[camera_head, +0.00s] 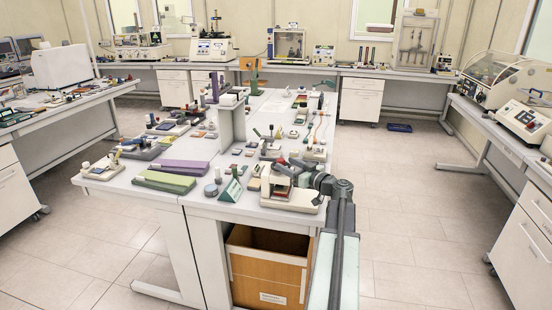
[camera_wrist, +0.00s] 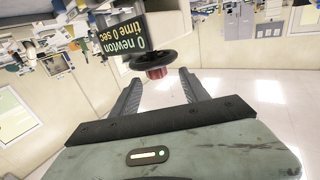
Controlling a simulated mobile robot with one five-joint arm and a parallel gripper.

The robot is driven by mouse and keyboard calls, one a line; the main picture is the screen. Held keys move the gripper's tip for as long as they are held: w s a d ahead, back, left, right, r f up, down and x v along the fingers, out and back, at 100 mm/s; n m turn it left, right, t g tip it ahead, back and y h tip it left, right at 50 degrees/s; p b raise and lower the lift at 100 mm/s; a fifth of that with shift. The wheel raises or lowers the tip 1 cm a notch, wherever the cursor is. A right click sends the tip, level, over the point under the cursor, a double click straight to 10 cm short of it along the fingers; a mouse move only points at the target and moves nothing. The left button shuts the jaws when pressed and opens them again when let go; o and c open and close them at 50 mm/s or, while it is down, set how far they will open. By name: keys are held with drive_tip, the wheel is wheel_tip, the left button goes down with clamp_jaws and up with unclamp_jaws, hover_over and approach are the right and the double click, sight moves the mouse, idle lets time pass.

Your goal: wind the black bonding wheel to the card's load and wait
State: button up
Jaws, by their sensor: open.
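In the wrist view, which appears upside down, a black wheel (camera_wrist: 158,57) with a red ribbed part (camera_wrist: 156,73) stands just ahead of my gripper (camera_wrist: 160,77). The two dark fingers are apart, one to each side of the red part, with nothing visibly held. Beside the wheel, a dark display (camera_wrist: 125,38) reads "0 newton" and "time 0 sec". In the head view, my gripper (camera_head: 298,168) is at a small device with a cream base (camera_head: 293,203) on the table's front right corner. I cannot make out the wheel there. A green folded card (camera_head: 232,189) stands left of the device, its text too small to read.
The white table (camera_head: 197,199) is crowded with small devices, and purple (camera_head: 184,167) and green (camera_head: 164,182) blocks lie at its front left. A wooden-fronted box (camera_head: 268,268) sits below the table. The tiled floor to the right is open.

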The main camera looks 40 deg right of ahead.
sight(278, 159)
drive_tip(key=w, duration=0.7)
drive_tip(key=shift+w+d, duration=0.25)
drive_tip(key=shift+d, duration=0.1)
drive_tip(key=shift+f, duration=0.1)
clamp_jaws()
